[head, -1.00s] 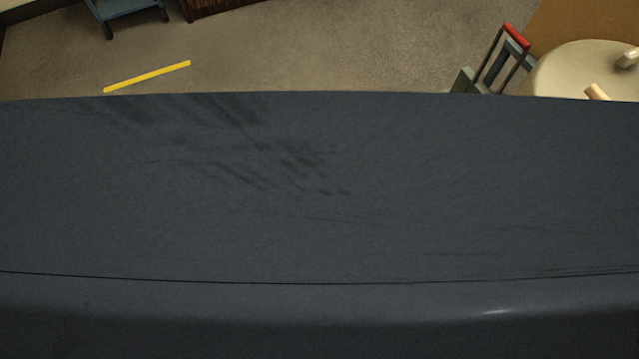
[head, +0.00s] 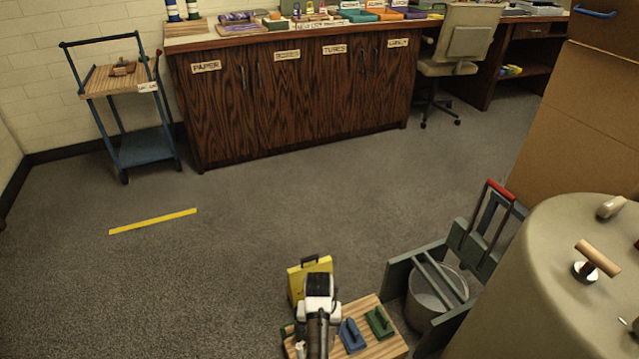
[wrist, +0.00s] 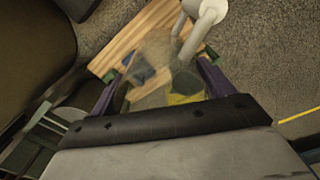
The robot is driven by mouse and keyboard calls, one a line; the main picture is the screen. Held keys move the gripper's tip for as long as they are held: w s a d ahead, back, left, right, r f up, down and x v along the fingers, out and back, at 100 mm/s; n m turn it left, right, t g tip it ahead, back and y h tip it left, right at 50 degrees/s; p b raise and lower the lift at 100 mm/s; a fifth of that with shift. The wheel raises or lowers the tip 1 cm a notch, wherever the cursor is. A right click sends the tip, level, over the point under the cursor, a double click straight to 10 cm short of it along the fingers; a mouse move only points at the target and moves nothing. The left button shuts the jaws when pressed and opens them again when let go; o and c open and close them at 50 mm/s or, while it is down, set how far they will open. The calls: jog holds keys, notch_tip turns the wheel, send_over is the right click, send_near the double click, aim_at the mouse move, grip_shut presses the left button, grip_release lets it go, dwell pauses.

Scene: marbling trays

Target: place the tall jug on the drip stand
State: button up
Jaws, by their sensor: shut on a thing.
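My gripper (wrist: 160,88) has its two purple fingers on either side of a see-through, brownish thing (wrist: 157,50), which looks like the tall jug in clear material. Its outline is faint, and blue and yellow things show through or beside it. In the head view my arm reaches down at the bottom middle, over a striped wooden board (head: 372,305), and hides my fingertips and the jug. The board also shows in the wrist view (wrist: 125,42), below the gripper. I cannot pick out the drip stand for sure.
A blue block (head: 352,335) and a green block (head: 380,322) lie on the board. A yellow case-like thing (head: 296,285) stands behind my wrist. A grey bucket (head: 428,300) in a green frame and a big beige drum (head: 530,290) crowd the right.

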dwell(0.8)
jog(key=m, duration=0.2)
jog(key=r+m, duration=0.1)
jog(key=m, duration=0.1)
jog(key=s+r+m, duration=0.1)
jog(key=m, duration=0.1)
jog(key=shift+r, duration=0.2)
jog(key=shift+f, duration=0.1)
notch_tip(320, 180, down, 19)
jog(key=b, duration=0.2)
jog(key=shift+f, duration=0.35)
